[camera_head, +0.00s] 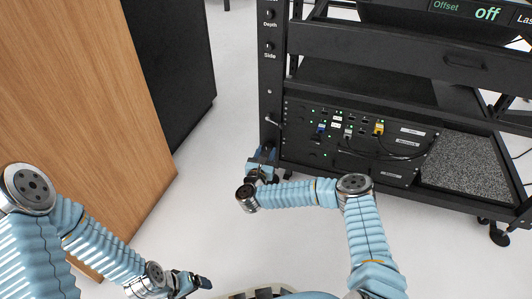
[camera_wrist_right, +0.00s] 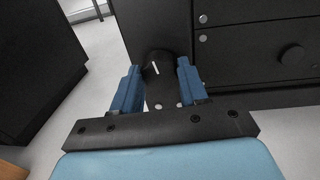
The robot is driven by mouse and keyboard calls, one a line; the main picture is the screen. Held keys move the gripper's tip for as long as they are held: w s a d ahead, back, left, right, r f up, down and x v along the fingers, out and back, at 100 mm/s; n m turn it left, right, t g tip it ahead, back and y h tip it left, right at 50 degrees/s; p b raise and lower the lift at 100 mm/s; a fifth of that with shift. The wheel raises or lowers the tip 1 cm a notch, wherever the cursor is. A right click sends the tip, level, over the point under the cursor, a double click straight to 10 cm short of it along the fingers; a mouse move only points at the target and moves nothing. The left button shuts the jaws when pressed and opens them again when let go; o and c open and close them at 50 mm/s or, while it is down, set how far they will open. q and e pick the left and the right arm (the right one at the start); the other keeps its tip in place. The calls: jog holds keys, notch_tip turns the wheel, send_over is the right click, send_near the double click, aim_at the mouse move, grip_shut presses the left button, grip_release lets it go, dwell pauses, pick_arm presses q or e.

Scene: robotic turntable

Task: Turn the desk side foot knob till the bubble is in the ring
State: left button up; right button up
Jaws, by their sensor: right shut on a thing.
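A dark foot knob (camera_wrist_right: 160,88) with a short white mark sits low at the rack's corner on the desk side. My right gripper (camera_wrist_right: 158,92) is shut on it, with one blue finger on each side. In the head view the right gripper (camera_head: 262,163) is at the foot of the rack's left post, and the knob is hidden there by the gripper and wrist. My left gripper (camera_head: 193,282) is at the bottom of the head view, away from the rack; its jaw opening is unclear. I cannot make out a bubble or ring.
The black rack (camera_head: 370,45) carries a panel with cables (camera_head: 350,140) and a grey speckled board (camera_head: 460,165). A wooden desk (camera_head: 80,110) and a dark cabinet (camera_head: 175,70) stand at left. Pale floor (camera_head: 235,60) lies open between cabinet and rack.

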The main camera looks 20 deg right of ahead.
jog(key=n+p, duration=0.1)
jog(key=n, duration=0.4)
jog(key=shift+a+r+p, duration=0.1)
jog(key=shift+p, duration=0.25)
jog(key=n+p, duration=0.1)
jog(key=n, duration=0.4)
jog(key=shift+n+g, duration=0.3)
jog(key=shift+g, duration=0.1)
jog(key=n+p, duration=0.1)
jog(key=n, duration=0.3)
jog(key=shift+a+h, duration=0.1)
jog(key=shift+h, duration=0.3)
jog(key=n, duration=0.5)
jog(key=shift+f+g+h, duration=0.2)
jog(key=shift+g+h, duration=0.1)
jog(key=n, duration=0.5)
jog(key=shift+w+f+b, duration=0.1)
jog(key=shift+b, duration=0.25)
jog(key=n+b, duration=0.1)
jog(key=n, duration=0.5)
jog(key=shift+f+n+h+b, duration=0.1)
jog(key=shift+n+h+b, duration=0.2)
jog(key=shift+h, duration=0.1)
jog(key=n+b, duration=0.1)
jog(key=n, duration=0.4)
jog(key=n+b, duration=0.1)
jog(key=n, duration=0.4)
jog(key=shift+n+t, duration=0.3)
jog(key=shift+t, duration=0.1)
jog(key=shift+n, duration=0.3)
